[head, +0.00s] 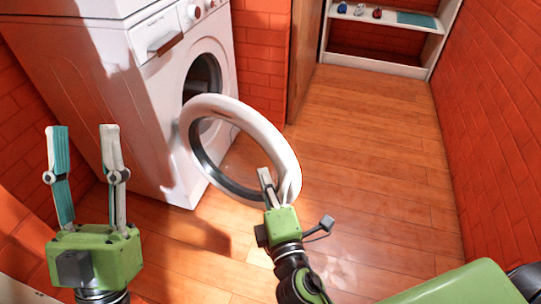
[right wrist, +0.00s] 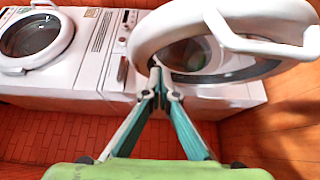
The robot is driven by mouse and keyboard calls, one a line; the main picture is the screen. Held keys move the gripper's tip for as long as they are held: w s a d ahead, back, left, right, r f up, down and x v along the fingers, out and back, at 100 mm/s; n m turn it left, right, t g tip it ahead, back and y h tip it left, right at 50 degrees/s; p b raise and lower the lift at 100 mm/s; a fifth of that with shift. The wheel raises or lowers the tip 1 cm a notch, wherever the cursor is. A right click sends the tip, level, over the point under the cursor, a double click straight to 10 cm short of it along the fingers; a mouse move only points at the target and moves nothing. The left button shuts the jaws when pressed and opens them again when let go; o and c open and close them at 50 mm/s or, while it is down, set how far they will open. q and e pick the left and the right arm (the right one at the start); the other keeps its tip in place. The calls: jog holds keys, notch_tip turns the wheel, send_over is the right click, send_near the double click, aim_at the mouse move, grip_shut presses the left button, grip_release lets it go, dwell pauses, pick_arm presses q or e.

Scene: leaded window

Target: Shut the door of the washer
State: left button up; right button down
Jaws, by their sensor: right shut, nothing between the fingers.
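The white washer (head: 125,100) stands at the left in the head view, its round opening (head: 203,76) dark and uncovered. Its ring-shaped door (head: 248,117) is swung wide open into the room; it also shows large in the right wrist view (right wrist: 170,35). My right gripper (head: 265,178) is shut and empty, with its fingers at the near right part of the door ring. In the right wrist view its fingertips (right wrist: 157,77) meet by the door's lower rim; I cannot tell whether they touch it. My left gripper (head: 84,135) is open and empty, in front of the washer.
A second machine with a closed round door (right wrist: 35,38) shows in the right wrist view. Orange brick walls (head: 505,110) stand on both sides. The wooden floor (head: 375,150) is clear to the right of the door. A white shelf (head: 385,22) with small items stands at the back.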

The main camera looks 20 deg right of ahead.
aim_at(267, 148)
pick_arm(q)
jog(key=shift+w+d+f+g+y, duration=0.15)
jog(key=shift+w+f+g+y, duration=0.15)
jog(key=shift+w+f+g, duration=0.4)
jog(key=shift+w+d+f+g+y, duration=0.1)
jog(key=shift+w+f+g+y, duration=0.25)
jog(key=shift+w+f, duration=0.45)
pick_arm(e)
jog(key=shift+w+d, duration=0.5)
jog(key=shift+w, duration=0.4)
jog(key=shift+w+d, duration=0.5)
jog(key=shift+w, duration=0.4)
jog(key=shift+w+d, duration=0.5)
jog(key=shift+w, duration=0.4)
pick_arm(q)
jog(key=shift+w+p, duration=0.1)
jog(key=shift+p, duration=0.2)
pick_arm(e)
jog(key=shift+d, duration=0.1)
